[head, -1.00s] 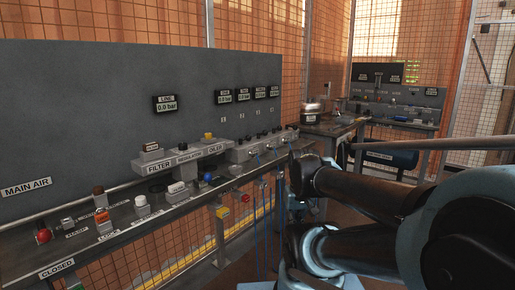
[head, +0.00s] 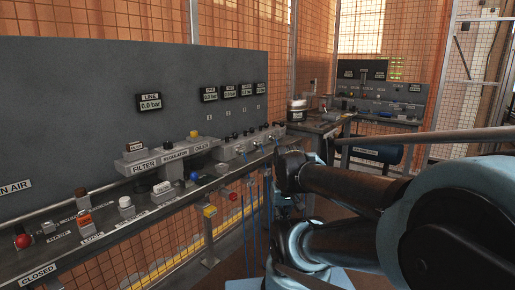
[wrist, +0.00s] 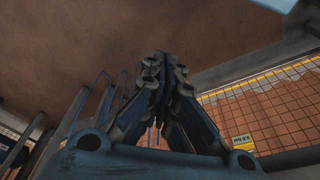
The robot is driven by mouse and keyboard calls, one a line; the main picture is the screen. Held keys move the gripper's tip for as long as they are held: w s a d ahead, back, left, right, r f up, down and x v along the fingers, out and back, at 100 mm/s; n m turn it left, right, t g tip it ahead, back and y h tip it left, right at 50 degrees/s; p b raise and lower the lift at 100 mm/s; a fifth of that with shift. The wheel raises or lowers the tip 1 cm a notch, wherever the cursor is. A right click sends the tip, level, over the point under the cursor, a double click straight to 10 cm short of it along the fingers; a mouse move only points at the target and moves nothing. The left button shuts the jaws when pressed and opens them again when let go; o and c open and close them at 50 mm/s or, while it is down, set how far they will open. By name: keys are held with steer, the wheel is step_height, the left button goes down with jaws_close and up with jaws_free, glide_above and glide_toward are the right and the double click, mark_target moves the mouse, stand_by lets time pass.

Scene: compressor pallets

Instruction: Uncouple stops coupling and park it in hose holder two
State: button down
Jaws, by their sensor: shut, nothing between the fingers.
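My gripper (wrist: 163,62) shows in the wrist view with its dark, blue-sided fingers drawn together, empty. In the head view my arm fills the right side and I cannot make out the fingers. Thin blue hoses (head: 250,220) hang below the far end of the bench, left of my arm. Thin blue upright lines (wrist: 103,100), probably hoses, stand left of the fingers in the wrist view, apart from them. I cannot tell which part is the stops coupling or which is hose holder two; no such label is readable.
A grey panel (head: 75,130) with gauges stands behind the bench (head: 62,258), which carries valves and filter, regulator and oiler blocks. A red part (head: 234,195) and a yellow box (head: 210,211) sit below its edge. A second bench (head: 385,124) and a dark tank (head: 372,152) stand farther back.

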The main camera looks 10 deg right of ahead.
stand_by(0.4)
steer(key=c, duration=1.8)
jaws_free()
steer(key=shift+s+r, duration=0.2)
steer(key=shift+s, duration=0.1)
steer(key=o, duration=0.4)
steer(key=shift+a+r, duration=0.15)
steer(key=shift+r, duration=0.05)
steer(key=shift+o, duration=0.4)
steer(key=w+a+r+n+y, duration=0.1)
steer(key=w+a+r+y, duration=0.1)
steer(key=w, duration=0.4)
steer(key=w+a+r+n+t+y, duration=0.1)
steer(key=w+a+r+n+y, duration=0.1)
steer(key=w, duration=0.5)
steer(key=shift+w+a+r+y, duration=0.15)
steer(key=shift+a+r+y, duration=0.15)
steer(key=shift+a+r, duration=0.6)
steer(key=w+d+r+n+t+y, duration=0.2)
steer(key=w+t+y, duration=0.1)
steer(key=w, duration=1)
steer(key=w+d+r+n+t+y, duration=0.1)
steer(key=w+r+n+t+y, duration=0.15)
steer(key=w, duration=1.05)
steer(key=w+d+f+n+t+y, duration=0.1)
steer(key=w+d+f+t+y, duration=0.1)
steer(key=w+d, duration=0.7)
steer(key=shift+w+d+f+t+y, duration=0.4)
steer(key=shift+d+t, duration=0.4)
steer(key=shift+t, duration=0.25)
